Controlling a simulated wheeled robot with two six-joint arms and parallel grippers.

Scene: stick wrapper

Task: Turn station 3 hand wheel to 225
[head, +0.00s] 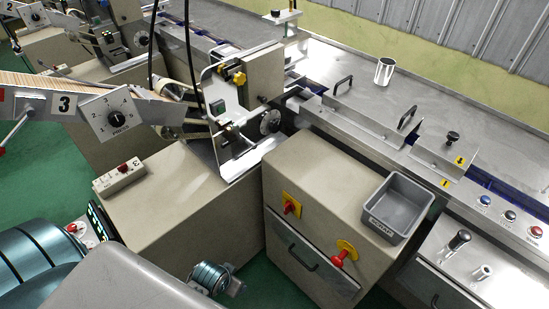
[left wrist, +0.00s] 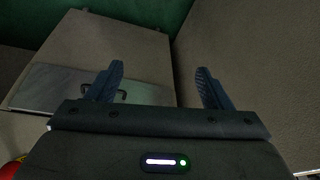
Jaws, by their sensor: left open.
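Nothing is between the fingers, and the wheel is not recognisable in that view. My right gripper does not show.
A small box marked 3 with a red knob (head: 123,172) lies on the left cabinet top. A grey bin (head: 397,207) stands on the front cabinet (head: 325,180), which has red handles (head: 343,253). Black cables hang near the bracket.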

